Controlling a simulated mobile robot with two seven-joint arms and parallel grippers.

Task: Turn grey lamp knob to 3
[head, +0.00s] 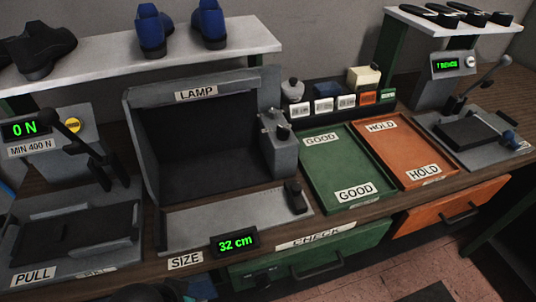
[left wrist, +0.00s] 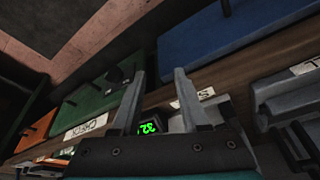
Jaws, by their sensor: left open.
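The lamp booth (head: 197,95) is a grey hood with a dark inside, in the middle of the head view. A grey control box (head: 276,155) stands at its right side. A dark round knob (head: 283,132) sits on the box's upper front; its number marks are too small to read. My left gripper (left wrist: 159,76) shows in the left wrist view, its two fingers apart with nothing held. It is low near the bench front, by the size display (left wrist: 151,127), away from the knob. The knob is not seen in the wrist view. My right gripper is not in view.
The size gauge (head: 225,222) with a black slider (head: 295,196) lies before the booth. The green tray (head: 331,168) and orange tray (head: 400,150) are empty at right. The pull tester (head: 75,225) stands at left. Several shoes sit on the shelf (head: 110,64).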

